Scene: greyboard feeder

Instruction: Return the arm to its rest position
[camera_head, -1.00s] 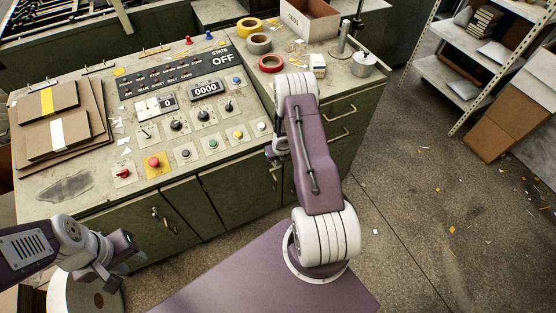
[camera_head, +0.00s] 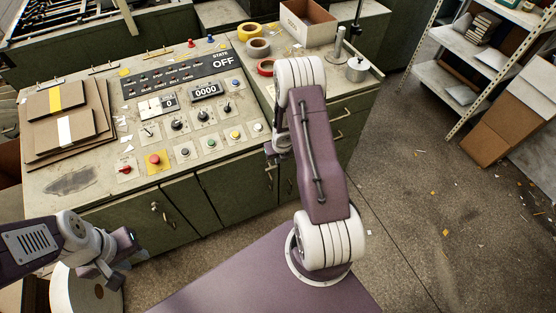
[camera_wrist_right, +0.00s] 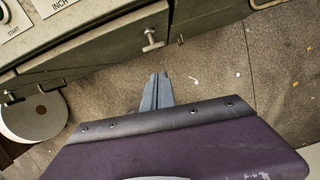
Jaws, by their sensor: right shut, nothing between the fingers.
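My right arm (camera_head: 322,165) stands raised in front of the console's right end in the head view. Its gripper (camera_head: 275,152) hangs beside the cabinet front, largely hidden behind the forearm. In the right wrist view the two grey fingers (camera_wrist_right: 158,78) are together with nothing between them. They point toward a cabinet handle (camera_wrist_right: 152,40), and floor shows around the tips. My left gripper (camera_head: 118,262) is at the lower left, in front of the cabinet. Its finger gap is not clear.
The console (camera_head: 100,185) carries switches, buttons and a "0000" display (camera_head: 206,90). Greyboard stacks (camera_head: 60,130) lie at its left. Tape rolls (camera_head: 257,47) and an open box (camera_head: 308,22) stand at the back. A shelf rack (camera_head: 470,55) is at right. The floor (camera_head: 420,220) between is mostly clear.

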